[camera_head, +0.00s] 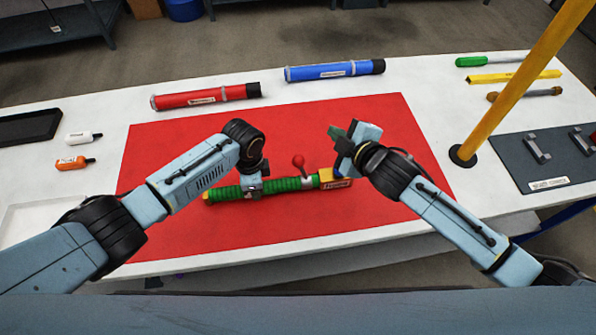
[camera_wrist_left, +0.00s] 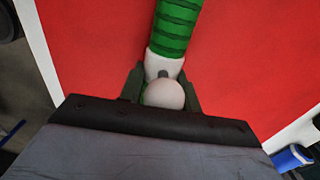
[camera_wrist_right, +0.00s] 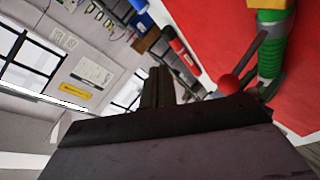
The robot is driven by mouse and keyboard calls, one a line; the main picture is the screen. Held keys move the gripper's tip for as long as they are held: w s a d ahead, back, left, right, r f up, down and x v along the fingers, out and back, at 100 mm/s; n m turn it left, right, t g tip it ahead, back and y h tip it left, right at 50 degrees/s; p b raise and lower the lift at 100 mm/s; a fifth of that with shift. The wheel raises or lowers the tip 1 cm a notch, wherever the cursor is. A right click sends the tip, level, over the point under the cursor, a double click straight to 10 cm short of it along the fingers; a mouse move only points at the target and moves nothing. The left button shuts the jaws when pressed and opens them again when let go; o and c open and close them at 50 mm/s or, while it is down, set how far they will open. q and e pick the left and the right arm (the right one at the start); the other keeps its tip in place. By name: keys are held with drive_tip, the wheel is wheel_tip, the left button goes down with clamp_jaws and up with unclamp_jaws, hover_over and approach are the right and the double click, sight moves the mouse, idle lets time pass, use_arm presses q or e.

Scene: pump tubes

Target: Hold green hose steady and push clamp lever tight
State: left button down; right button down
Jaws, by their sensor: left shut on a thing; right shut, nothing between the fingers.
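The green ribbed hose (camera_head: 285,185) lies across the red mat, with a yellow fitting at its right end. A clamp lever with a red ball knob (camera_head: 298,160) stands up from it; the knob also shows in the right wrist view (camera_wrist_right: 228,84). My left gripper (camera_head: 252,184) is shut on the hose at a pale collar; in the left wrist view a pale round part (camera_wrist_left: 163,95) sits between its fingers, partly hiding the grip. My right gripper (camera_head: 337,133) is shut and empty, above and right of the knob, fingers pointing away from the hose.
A red tube (camera_head: 205,97) and a blue tube (camera_head: 334,71) lie behind the red mat (camera_head: 170,145). A yellow post (camera_head: 510,95) stands at the right, beside a dark board (camera_head: 545,178). Two small bottles lie at the left. The mat around the hose is clear.

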sight(301, 169)
drive_tip(key=s+a+f+n+g+y, duration=0.1)
drive_tip(key=s+f+n+g+y, duration=0.1)
drive_tip(key=s+n+y, duration=0.2)
drive_tip(key=s+a+f+n+g+y, duration=0.2)
drive_tip(key=s+f+n+y, duration=0.1)
drive_tip(key=s+n, duration=0.6)
drive_tip(key=shift+s+f+n+y, duration=0.3)
drive_tip(key=shift+s+n+y, duration=0.15)
drive_tip(key=shift+n, duration=0.45)
drive_tip(key=shift+w+a, duration=0.1)
drive_tip(key=w+a, duration=0.5)
drive_tip(key=w, duration=0.2)
drive_tip(key=shift+w+a+f, duration=0.3)
drive_tip(key=shift+f, duration=0.15)
